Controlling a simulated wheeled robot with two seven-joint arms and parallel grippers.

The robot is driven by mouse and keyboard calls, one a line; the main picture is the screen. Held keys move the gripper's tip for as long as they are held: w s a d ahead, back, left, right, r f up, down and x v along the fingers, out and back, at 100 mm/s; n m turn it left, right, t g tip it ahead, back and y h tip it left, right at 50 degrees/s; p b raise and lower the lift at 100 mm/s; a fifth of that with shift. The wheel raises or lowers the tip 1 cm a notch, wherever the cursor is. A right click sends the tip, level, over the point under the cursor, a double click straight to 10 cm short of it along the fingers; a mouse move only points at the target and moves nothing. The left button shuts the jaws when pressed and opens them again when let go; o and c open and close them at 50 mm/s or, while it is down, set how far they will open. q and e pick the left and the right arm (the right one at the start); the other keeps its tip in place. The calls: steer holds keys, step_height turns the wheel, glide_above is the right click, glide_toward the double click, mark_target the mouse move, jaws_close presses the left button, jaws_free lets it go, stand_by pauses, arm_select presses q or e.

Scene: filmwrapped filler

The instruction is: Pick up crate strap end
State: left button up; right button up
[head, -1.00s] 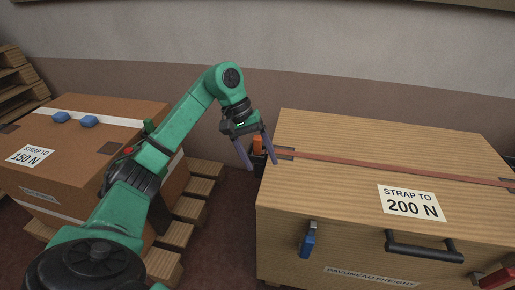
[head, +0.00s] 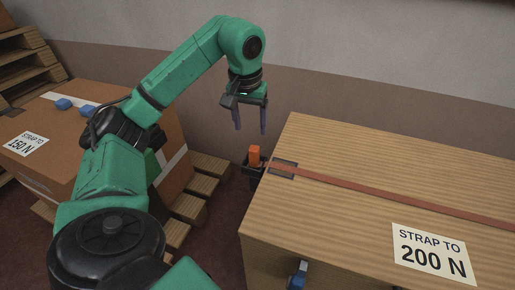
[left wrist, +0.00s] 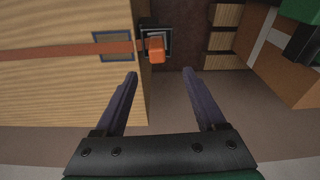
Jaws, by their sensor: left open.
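The wooden crate (head: 350,150) stands at the right with a red-brown strap (head: 400,193) across its lid. The strap's orange end (head: 254,156) stands up in a dark holder (head: 252,170) beside the crate's left edge. My left gripper (head: 250,130) is open and empty, its fingers pointing down, above the orange end in the picture and apart from it. In the left wrist view the orange end (left wrist: 157,49) shows just beyond the gap between the fingertips (left wrist: 160,74), with the strap (left wrist: 60,50) running left from it. My right gripper is not in view.
A brown box (head: 60,150) with blue clips sits on a pallet (head: 200,185) at the left, under my left arm. A label on the crate lid (head: 432,253) reads "STRAP TO 200 N". A wall stands behind. A floor gap lies between box and crate.

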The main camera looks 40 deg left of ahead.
arm_select(q)
glide_above(254, 147)
steer(key=s, duration=0.1)
step_height(254, 147, down, 4)
steer(key=shift+f, duration=0.1)
steer(key=f, duration=0.5)
steer(key=shift+w+f+b, duration=0.15)
steer(key=shift+w+b, duration=0.15)
steer(key=shift+b, duration=0.1)
steer(key=shift+w+f, duration=0.15)
steer(key=shift+f, duration=0.15)
steer(key=shift+r, duration=0.1)
jaws_close()
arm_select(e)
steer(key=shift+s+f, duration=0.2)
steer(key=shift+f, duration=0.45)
